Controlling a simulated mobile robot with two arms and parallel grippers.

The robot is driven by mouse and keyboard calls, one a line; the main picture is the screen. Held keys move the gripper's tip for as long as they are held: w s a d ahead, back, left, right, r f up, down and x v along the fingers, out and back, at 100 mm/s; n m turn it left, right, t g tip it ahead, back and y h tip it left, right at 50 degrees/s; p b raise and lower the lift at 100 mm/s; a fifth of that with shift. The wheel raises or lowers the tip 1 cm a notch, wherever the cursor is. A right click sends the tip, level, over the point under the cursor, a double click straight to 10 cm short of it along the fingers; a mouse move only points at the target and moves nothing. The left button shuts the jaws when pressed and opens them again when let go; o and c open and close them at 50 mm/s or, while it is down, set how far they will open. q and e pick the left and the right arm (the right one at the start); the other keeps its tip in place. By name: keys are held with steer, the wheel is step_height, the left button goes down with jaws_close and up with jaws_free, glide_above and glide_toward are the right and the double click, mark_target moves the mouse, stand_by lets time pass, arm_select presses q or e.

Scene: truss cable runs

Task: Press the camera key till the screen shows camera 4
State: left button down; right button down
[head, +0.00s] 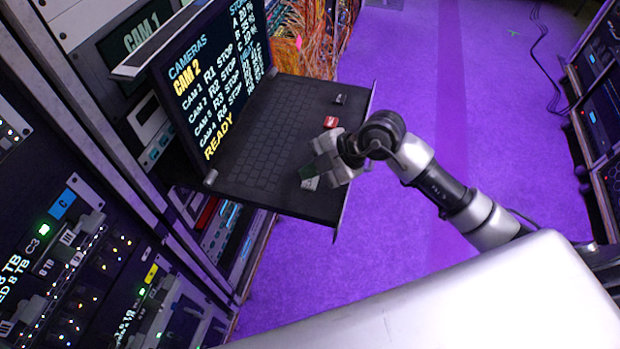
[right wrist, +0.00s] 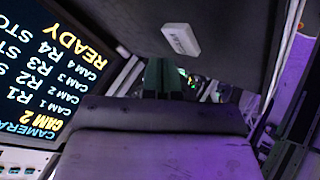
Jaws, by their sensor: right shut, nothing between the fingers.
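The screen (head: 215,75) stands open at the back of a pull-out keyboard shelf. It reads CAMERAS, CAM 2 in yellow, a list of CAM 1 to CAM 4, and READY. It also shows upside down in the right wrist view (right wrist: 50,70). On the shelf are a white key (head: 311,184), a red key (head: 331,121) and a dark key (head: 341,99). A white key (right wrist: 181,39) also shows in the right wrist view; its label is too small to read. My right gripper (head: 308,172) is shut and empty, close by the white key; contact cannot be told. My left gripper is not in view.
The keyboard (head: 262,140) lies left of the keys on the dark shelf (head: 290,205). Equipment racks (head: 70,250) fill the left side, with orange cables (head: 318,35) behind. Another rack (head: 600,120) stands at right. The purple floor (head: 440,90) between is mostly clear.

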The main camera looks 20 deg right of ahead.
mark_target(311, 183)
steer(key=shift+f, duration=0.1)
steer(key=shift+f, duration=0.3)
steer(key=shift+f, duration=0.45)
stand_by(0.7)
steer(key=shift+r+p, duration=0.9)
steer(key=shift+p, duration=0.05)
step_height(311, 183, up, 5)
steer(key=p, duration=0.5)
stand_by(4.5)
